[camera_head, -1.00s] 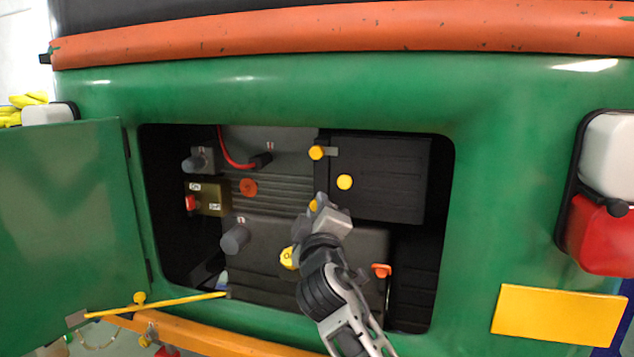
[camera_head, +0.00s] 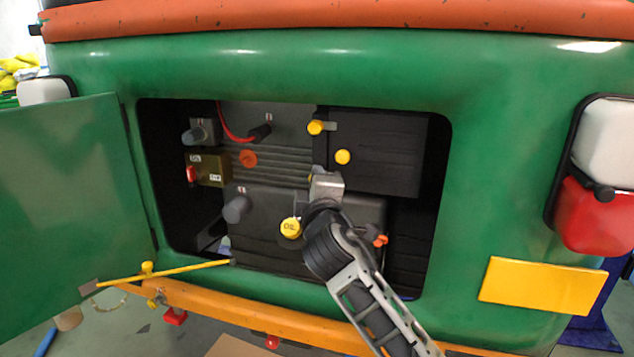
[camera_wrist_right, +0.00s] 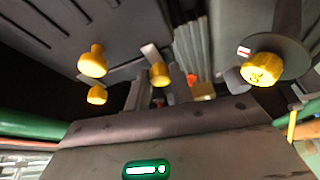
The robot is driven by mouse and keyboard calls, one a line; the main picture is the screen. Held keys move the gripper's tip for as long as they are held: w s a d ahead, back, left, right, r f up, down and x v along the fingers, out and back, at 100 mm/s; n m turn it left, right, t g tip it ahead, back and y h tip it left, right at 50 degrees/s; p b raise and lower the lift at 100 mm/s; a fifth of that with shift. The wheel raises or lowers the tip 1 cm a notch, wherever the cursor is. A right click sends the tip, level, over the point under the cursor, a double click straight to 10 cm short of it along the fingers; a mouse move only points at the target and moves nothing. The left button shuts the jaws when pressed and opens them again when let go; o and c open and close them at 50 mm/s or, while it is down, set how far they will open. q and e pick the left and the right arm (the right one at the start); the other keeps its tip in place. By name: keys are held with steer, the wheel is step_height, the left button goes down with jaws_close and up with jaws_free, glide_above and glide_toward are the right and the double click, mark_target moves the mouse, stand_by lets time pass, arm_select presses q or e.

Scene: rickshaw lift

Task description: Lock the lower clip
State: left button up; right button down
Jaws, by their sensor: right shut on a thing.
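The lower clip (camera_head: 311,179) shows only as a sliver of yellow beside my right gripper (camera_head: 318,180) in the camera_head view; the gripper and wrist cover the rest. My right gripper is shut on this clip. In the right wrist view a yellow knob (camera_wrist_right: 160,75) with a grey lever stands at the fingertips (camera_wrist_right: 160,80). The upper clip (camera_head: 316,127), a yellow knob with a short grey lever, sits above at the left edge of the black box (camera_head: 385,155). My left gripper is not in view.
The green door (camera_head: 70,210) is swung open at the left. A yellow oil cap (camera_head: 290,228) is just left of my right wrist. An orange-red cap (camera_head: 248,158) and another yellow knob (camera_head: 343,157) are nearby. A yellow rod (camera_head: 190,270) crosses the opening's lower left.

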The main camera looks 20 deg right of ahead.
steer(key=shift+f, duration=0.1)
steer(key=c, duration=1.2)
jaws_free()
steer(key=b+v, duration=0.2)
steer(key=v, duration=1.4)
steer(key=shift+b, duration=0.35)
steer(key=s+a+f+m+g+y, duration=0.1)
steer(key=s+f+m+g+y, duration=0.15)
steer(key=f, duration=0.95)
steer(key=s+a+f+m+g+y, duration=0.1)
steer(key=s+f+m+g+y, duration=0.15)
steer(key=f, duration=0.85)
steer(key=s+d+f+m+g+y, duration=0.1)
steer(key=s+f+m+g, duration=0.2)
steer(key=s+f, duration=0.9)
step_height(320, 180, down, 2)
steer(key=m, duration=0.3)
steer(key=shift+s+d+f+y, duration=0.15)
steer(key=shift+s+d+y, duration=0.15)
steer(key=shift+s+y, duration=0.1)
